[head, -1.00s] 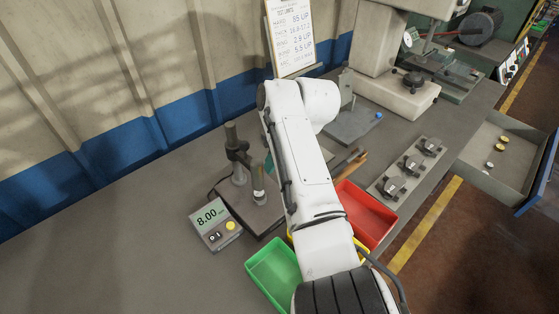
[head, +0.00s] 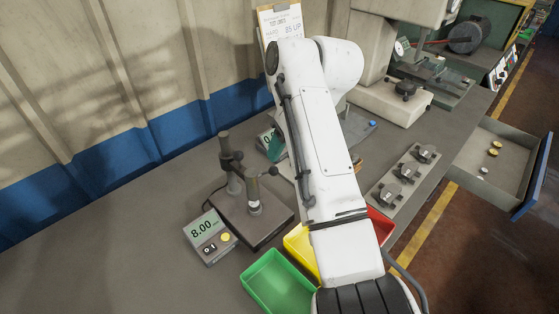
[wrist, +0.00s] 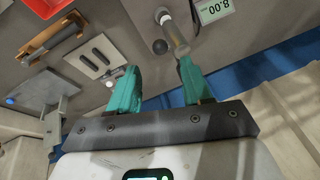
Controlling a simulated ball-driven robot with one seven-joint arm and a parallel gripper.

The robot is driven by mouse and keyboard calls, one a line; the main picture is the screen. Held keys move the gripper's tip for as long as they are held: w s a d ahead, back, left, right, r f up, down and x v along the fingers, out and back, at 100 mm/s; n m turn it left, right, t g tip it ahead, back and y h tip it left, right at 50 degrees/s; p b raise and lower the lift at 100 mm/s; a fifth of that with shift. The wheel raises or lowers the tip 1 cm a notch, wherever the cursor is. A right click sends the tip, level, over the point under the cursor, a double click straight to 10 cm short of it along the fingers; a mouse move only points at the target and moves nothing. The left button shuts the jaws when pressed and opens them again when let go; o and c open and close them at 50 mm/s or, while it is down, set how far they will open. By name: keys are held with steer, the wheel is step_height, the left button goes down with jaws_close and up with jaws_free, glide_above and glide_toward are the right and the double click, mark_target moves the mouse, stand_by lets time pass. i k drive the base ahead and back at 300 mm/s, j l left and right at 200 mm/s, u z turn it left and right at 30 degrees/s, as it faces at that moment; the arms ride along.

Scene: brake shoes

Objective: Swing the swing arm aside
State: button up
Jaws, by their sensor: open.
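A gauge stand on a dark base (head: 262,226) stands left of my arm in the head view. It has upright posts and a dark swing arm (head: 252,172) with a black ball knob (head: 272,171) at its end. In the wrist view the black ball knob (wrist: 160,46) and a metal spindle (wrist: 176,36) show beyond the fingertips. My gripper (wrist: 160,75) is open, with two teal fingers and nothing between them. The fingers appear apart from the knob. In the head view only a teal bit of the gripper (head: 276,146) shows behind my arm.
A readout showing 8.00 (head: 210,238) sits left of the stand. Green (head: 278,284) and yellow (head: 302,248) bins lie in front, a red bin (head: 381,226) right. A plate with brake parts (head: 402,184) and an open drawer (head: 497,160) are farther right.

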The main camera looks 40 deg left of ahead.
mark_target(233, 163)
steer(key=u, duration=1.25)
